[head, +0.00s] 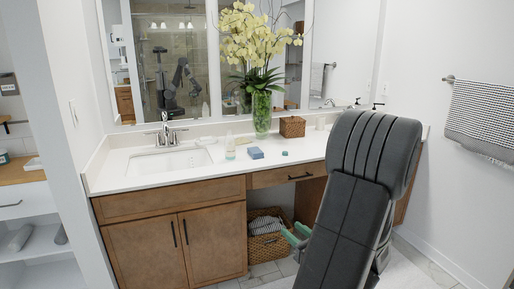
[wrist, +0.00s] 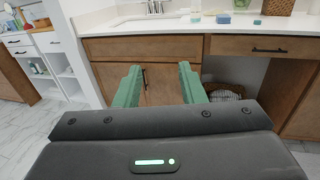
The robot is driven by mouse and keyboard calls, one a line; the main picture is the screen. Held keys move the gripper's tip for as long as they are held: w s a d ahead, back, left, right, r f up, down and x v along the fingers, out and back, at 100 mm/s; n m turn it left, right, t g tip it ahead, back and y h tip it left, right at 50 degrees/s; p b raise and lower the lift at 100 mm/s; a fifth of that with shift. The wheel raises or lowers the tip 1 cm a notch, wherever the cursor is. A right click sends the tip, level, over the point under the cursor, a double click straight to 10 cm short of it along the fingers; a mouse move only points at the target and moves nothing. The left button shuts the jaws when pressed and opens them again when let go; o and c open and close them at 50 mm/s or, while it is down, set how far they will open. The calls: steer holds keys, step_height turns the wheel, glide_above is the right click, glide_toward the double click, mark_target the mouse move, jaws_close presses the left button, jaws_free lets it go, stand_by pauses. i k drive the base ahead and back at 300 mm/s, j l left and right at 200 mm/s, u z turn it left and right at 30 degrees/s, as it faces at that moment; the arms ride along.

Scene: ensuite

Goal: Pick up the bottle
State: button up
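A small pale, translucent bottle (head: 230,146) stands upright on the white counter (head: 135,183), just right of the sink. Its lower part also shows at the top edge of the wrist view (wrist: 195,16). My gripper (wrist: 159,80) is open and empty, with its two green fingers apart. It points at the wooden cabinet front, below counter height and apart from the bottle. In the head view the green fingers (head: 295,236) show low, beside the knee space, partly hidden behind my arm.
A blue block (head: 256,153) and a small green item (head: 284,153) lie right of the bottle. A glass vase with yellow flowers (head: 262,113) and a small woven box (head: 292,127) stand behind. The sink (head: 168,161) and faucet are left. A basket (head: 268,243) sits below.

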mark_target(230, 141)
steer(key=i+j+z, duration=0.2)
steer(key=i+j, duration=0.45)
steer(key=i+j+z, duration=0.25)
steer(key=i+j, duration=0.4)
steer(key=j, duration=0.15)
steer(key=i+j, duration=0.6)
steer(key=j, duration=0.25)
